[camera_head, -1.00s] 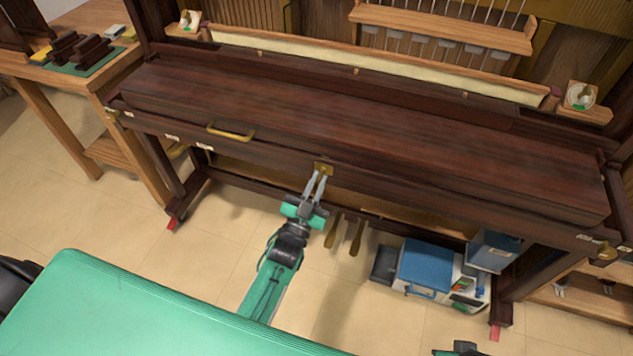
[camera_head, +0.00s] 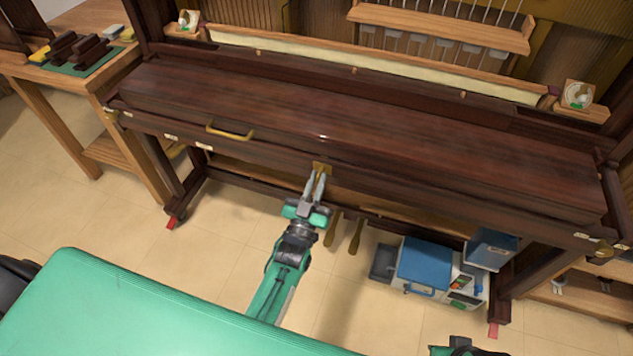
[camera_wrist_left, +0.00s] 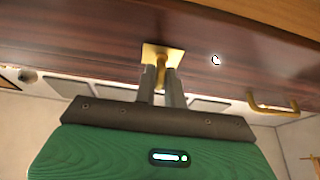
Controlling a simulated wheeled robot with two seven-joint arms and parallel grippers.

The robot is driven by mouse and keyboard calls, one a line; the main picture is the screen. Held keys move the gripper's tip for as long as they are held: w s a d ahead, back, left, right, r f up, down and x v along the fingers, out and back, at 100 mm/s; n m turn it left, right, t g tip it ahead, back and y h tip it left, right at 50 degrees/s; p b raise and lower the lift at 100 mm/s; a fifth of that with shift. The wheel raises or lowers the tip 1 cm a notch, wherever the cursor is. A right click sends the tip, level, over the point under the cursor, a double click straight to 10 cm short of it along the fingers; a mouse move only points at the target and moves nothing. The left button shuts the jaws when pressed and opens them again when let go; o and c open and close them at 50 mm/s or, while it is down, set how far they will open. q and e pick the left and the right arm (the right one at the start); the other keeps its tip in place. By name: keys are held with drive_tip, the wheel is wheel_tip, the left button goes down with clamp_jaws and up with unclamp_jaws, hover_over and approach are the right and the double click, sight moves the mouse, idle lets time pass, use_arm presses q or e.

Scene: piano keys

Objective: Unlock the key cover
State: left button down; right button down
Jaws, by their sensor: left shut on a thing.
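The key cover (camera_head: 380,130) is a long dark reddish-brown wooden lid, lying closed across the piano. A brass lock plate (camera_head: 322,165) sits on its front face; it also shows in the wrist view (camera_wrist_left: 149,52). My left gripper (camera_head: 317,180) is right at this plate, below and in front of it. In the wrist view its fingers (camera_wrist_left: 161,78) are shut on a small brass key (camera_wrist_left: 164,65) that stands out from the plate. The fingers hide part of the key. My right gripper's fingers do not show.
A brass handle (camera_head: 230,131) is on the cover front, left of the lock. Brass pedals (camera_head: 344,235) and a blue-topped box (camera_head: 425,265) are below the piano. A green padded bench (camera_head: 150,310) fills the lower left. A wooden side table (camera_head: 80,75) stands at the left.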

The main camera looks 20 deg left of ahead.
use_arm(q)
drive_tip(key=c, duration=1.5)
unclamp_jaws()
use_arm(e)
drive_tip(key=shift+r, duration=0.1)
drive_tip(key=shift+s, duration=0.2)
use_arm(q)
drive_tip(key=v, duration=1.3)
drive_tip(key=shift+s+f, duration=0.2)
drive_tip(key=shift+s, duration=0.15)
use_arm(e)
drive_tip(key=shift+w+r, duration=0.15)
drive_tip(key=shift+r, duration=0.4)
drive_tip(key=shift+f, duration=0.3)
